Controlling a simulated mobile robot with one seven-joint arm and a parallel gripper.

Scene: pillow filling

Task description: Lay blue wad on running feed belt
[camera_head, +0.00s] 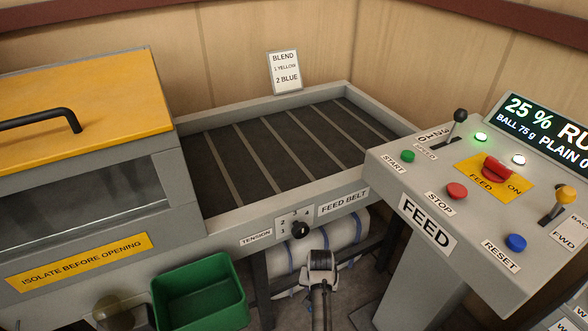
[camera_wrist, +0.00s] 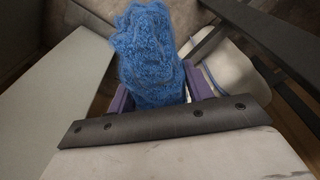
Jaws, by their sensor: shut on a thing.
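In the wrist view, my gripper (camera_wrist: 160,92) has purple fingers shut on the blue wad (camera_wrist: 148,48). The wad is fluffy and textured, and it bulges out beyond the fingers. Neither the wad nor my gripper can be made out in the head view. The feed belt (camera_head: 254,155) shows in the middle of the head view, dark with pale cross slats inside a raised grey frame. I see no wad on its visible surface. A single picture does not show whether the belt moves; the display (camera_head: 545,130) is cut off after "RU".
The FEED console (camera_head: 450,190) with buttons and levers stands at right. A yellow-lidded machine (camera_head: 80,110) adjoins the belt at left. A green bin (camera_head: 200,296) sits below the frame. Striped white rolls (camera_head: 335,235) lie underneath. A BLEND card (camera_head: 285,72) stands at the back rim.

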